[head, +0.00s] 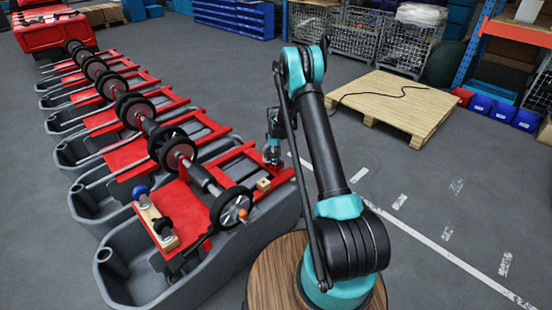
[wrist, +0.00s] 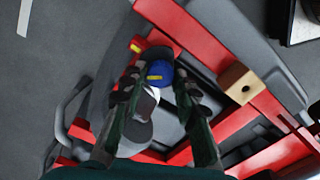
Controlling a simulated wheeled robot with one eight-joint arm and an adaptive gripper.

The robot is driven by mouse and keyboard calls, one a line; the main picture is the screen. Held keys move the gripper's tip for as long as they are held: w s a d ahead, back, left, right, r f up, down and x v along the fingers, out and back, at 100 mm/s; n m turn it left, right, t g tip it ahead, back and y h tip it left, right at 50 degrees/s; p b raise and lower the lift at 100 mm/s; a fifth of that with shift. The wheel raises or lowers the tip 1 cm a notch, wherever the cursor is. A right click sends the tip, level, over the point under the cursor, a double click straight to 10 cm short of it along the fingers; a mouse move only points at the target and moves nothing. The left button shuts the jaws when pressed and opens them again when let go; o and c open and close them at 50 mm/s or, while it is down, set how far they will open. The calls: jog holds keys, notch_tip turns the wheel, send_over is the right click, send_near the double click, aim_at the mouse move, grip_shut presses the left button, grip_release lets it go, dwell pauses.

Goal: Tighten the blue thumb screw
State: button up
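A round blue thumb screw (wrist: 160,70) with a yellow mark on it shows in the wrist view, near a red frame bar. My gripper (wrist: 158,84) reaches over it, one dark finger on each side. The fingers are apart, and I see no clear contact with the screw. A white and grey rounded part lies below the screw, between the fingers. In the head view my gripper (head: 272,158) points down at the right end of the nearest tank's red frame, and the screw under it cannot be made out.
A wooden block with a hole (wrist: 238,83) sits on the red frame to the right of my gripper. Another blue knob (head: 140,191) and a black knob stand on a wooden piece at the left. Several grey tanks (head: 70,200) with wheeled shafts line the left. A pallet (head: 395,103) lies behind.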

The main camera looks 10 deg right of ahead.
grip_shut()
jog(key=shift+m, duration=0.4)
jog(key=m, duration=0.3)
jog(key=shift+m, duration=1.9)
jog(key=o, duration=0.5)
grip_release()
jog(key=shift+o, duration=0.2)
jog(key=shift+r, duration=0.15)
